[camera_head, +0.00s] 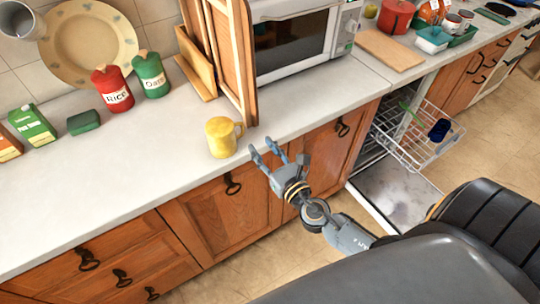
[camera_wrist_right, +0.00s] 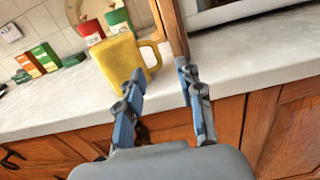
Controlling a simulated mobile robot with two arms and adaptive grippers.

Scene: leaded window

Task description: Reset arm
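My right gripper (camera_head: 266,153) is open and empty in front of the counter's front edge. A yellow mug (camera_head: 220,138) stands upright on the counter just left of the fingertips, with its handle toward the right. In the right wrist view the two blue-padded fingers (camera_wrist_right: 160,80) are spread apart with nothing between them. The yellow mug (camera_wrist_right: 118,62) appears there beyond and left of the fingers, apart from the grip. My left gripper is not in view.
A white counter (camera_head: 170,125) carries red (camera_head: 112,90) and green (camera_head: 151,75) canisters, a plate (camera_head: 88,42), a wooden cabinet and a microwave (camera_head: 295,42). The dishwasher's wire rack (camera_head: 415,130) is pulled out at right.

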